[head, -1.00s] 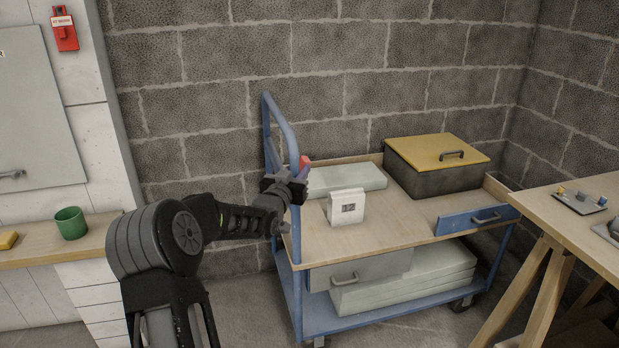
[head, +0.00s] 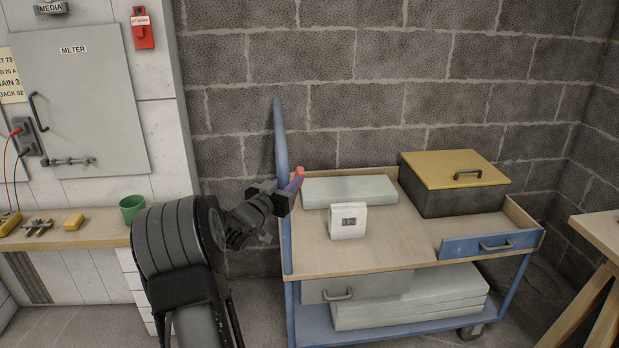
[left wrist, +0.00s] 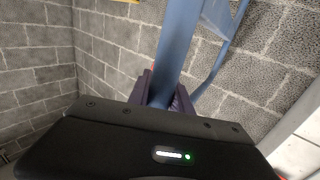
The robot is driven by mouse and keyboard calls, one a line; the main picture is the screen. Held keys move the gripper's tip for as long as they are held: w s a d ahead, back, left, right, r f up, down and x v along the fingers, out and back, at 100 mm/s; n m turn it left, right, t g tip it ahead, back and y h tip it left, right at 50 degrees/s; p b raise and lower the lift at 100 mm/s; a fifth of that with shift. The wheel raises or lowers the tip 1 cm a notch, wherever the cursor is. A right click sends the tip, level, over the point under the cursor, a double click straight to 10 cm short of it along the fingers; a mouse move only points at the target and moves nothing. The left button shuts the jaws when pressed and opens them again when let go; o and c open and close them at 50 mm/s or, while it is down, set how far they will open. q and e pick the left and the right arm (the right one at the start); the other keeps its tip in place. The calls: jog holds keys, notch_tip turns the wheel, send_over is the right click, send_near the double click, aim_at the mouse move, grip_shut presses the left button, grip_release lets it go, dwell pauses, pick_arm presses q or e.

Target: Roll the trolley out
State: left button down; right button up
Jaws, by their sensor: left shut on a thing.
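The blue-framed trolley (head: 415,255) stands against the block wall, with a wooden top deck and a blue lower shelf. Its upright push handle (head: 280,140) rises at its left end. My left gripper (head: 291,184) is at this handle and shut on its bar. In the left wrist view the blue handle bar (left wrist: 180,45) runs between the fingers of my left gripper (left wrist: 164,92). My right gripper is out of view.
Pale slabs (head: 410,312) lie on the lower shelf. A wooden table (head: 600,235) stands to the right, apart from the trolley. At left, a wooden ledge (head: 95,235) holds a green cup (head: 132,208). A little grey floor shows in front.

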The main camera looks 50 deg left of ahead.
pick_arm(q)
jog(key=s+a+p, duration=0.2)
jog(key=s+a, duration=0.6)
jog(key=s, duration=0.3)
jog(key=shift+s, duration=0.2)
jog(key=c, duration=1.2)
grip_release()
jog(key=shift+o, duration=0.2)
jog(key=shift+s+d, duration=0.1)
jog(key=v, duration=0.7)
jog(key=shift+s+d, duration=0.15)
jog(key=shift+s, duration=0.1)
